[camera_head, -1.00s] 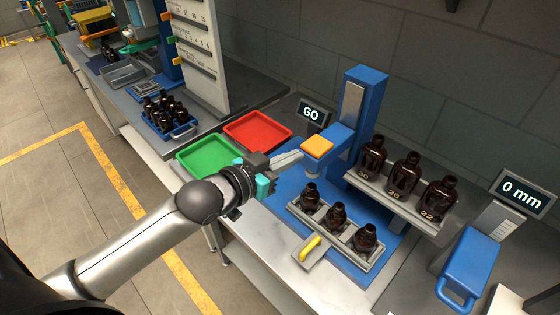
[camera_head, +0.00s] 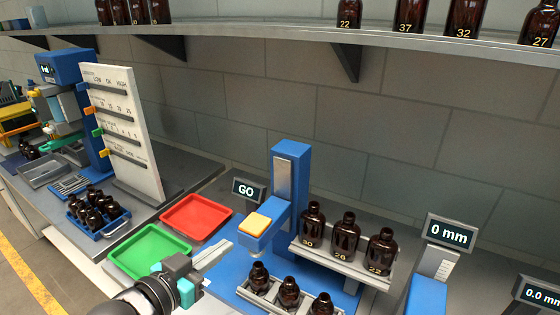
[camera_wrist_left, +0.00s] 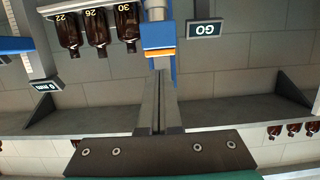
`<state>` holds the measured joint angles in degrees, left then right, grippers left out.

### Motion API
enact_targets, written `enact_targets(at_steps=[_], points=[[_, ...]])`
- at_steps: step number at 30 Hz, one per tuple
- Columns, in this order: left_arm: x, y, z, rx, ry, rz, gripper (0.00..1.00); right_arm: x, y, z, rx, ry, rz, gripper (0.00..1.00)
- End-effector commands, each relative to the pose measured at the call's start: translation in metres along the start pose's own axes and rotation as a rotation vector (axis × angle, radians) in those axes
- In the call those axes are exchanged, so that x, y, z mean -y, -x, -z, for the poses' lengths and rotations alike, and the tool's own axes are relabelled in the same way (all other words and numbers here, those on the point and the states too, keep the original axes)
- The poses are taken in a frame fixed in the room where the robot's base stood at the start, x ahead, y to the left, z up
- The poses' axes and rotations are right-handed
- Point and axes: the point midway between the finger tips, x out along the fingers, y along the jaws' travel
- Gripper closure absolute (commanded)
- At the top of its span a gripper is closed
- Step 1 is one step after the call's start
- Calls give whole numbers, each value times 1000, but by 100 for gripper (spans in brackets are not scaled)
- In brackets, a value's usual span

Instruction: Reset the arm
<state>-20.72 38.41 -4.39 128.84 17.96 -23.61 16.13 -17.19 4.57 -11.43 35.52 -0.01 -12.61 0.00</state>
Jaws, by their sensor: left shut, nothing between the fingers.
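My left gripper (camera_head: 214,256) is shut and empty. In the head view it is low in the picture, in front of the blue press-like stand (camera_head: 289,190) with an orange-topped block (camera_head: 255,223) on its arm. In the left wrist view its fingers (camera_wrist_left: 158,100) lie together and point toward the same stand, which appears upside down. My left arm comes in from the bottom edge, beside the green tray (camera_head: 150,252). My right gripper is not in view.
Amber bottles stand on a raised grey rack (camera_head: 348,238) and in a lower holder (camera_head: 288,295). A red tray (camera_head: 197,214) lies behind the green one. A "GO" display (camera_head: 248,190) and a "0 mm" display (camera_head: 450,233) stand nearby. A shelf with bottles (camera_head: 300,28) runs above.

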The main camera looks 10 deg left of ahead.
Motion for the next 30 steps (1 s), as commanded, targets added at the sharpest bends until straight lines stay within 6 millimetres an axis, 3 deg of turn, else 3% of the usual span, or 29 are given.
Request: enact_targets(at_steps=[4,8,15,21,26,30], points=[[-7,4,-23,87,8,28,100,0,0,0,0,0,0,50],[-20,17,-63,260,17,78,100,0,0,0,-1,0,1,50],[-50,64,-132,624,44,145,100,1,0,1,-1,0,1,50],[-73,106,-164,860,78,159,100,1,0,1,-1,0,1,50],[-92,139,-180,1022,111,156,100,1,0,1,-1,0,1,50],[-89,119,-229,1039,105,153,100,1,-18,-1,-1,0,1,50]])
